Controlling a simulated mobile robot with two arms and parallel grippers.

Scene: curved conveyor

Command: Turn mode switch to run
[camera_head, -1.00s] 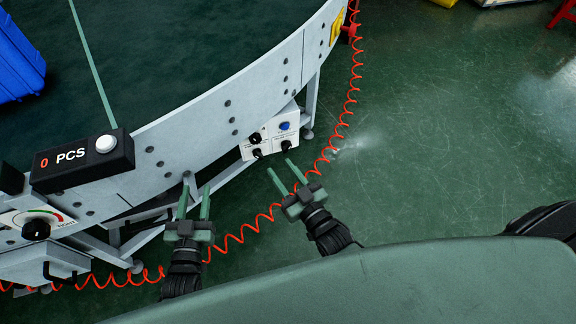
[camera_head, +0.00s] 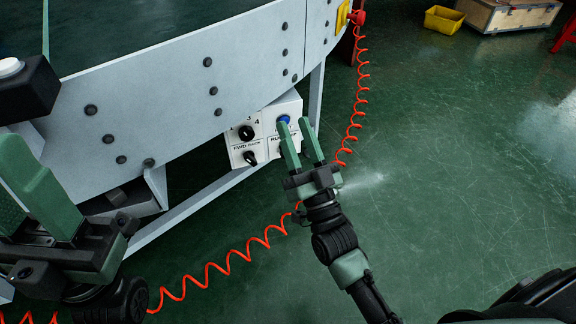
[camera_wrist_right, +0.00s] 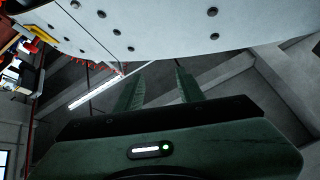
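The white control box (camera_head: 240,155) is fixed below the curved conveyor side. It shows a blue button (camera_head: 284,119), a black knob at upper left (camera_head: 246,132) and another above the lower edge (camera_head: 250,157). Lettering reading "FWD BACK" and part of "RUN" is visible. The lower-right switch by "RUN" is hidden behind my right gripper (camera_head: 295,126). That gripper is open, its fingers in front of the box's right half; contact cannot be told. In the right wrist view its fingers (camera_wrist_right: 158,80) are apart and empty. My left gripper (camera_head: 30,180) is open at the left edge.
The conveyor's grey side wall (camera_head: 170,90) runs above the box, with a support leg (camera_head: 316,95) beside it. A coiled red hose (camera_head: 230,268) crosses below and right. The green floor (camera_head: 450,160) at right is clear; a yellow bin (camera_head: 443,20) stands far back.

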